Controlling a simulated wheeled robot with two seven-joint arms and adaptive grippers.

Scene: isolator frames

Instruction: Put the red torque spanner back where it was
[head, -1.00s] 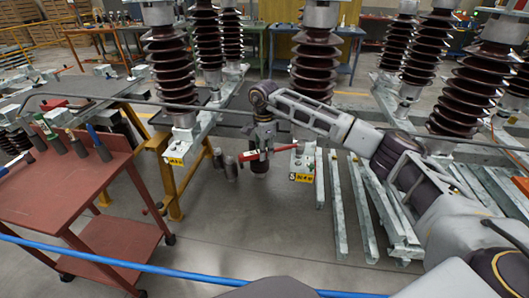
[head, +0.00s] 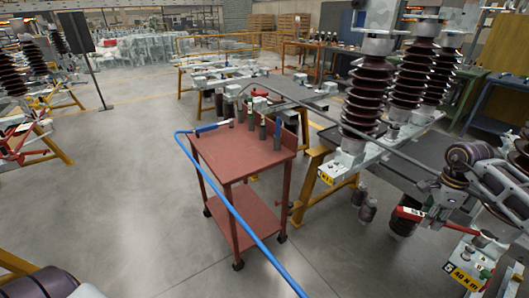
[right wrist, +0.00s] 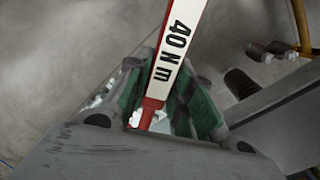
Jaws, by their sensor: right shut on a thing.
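The red torque spanner (head: 409,213) is at the right of the head view, beside a grey metal bracket. My right gripper (head: 425,204) is shut on it; the arm comes in from the right and partly hides the jaws. In the right wrist view, the spanner (right wrist: 178,45) shows a white panel marked "40 N m". Its red lower part lies between the green-lined jaws (right wrist: 160,120). The spanner's far end is outside the wrist view. My left gripper is not in view.
A red two-shelf cart (head: 247,155) stands centrally, with several dark upright cylinders and a blue-handled tool (head: 212,127) on top. A blue hose-like line (head: 238,218) crosses before it. A yellow label (head: 463,277) marks the right bracket.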

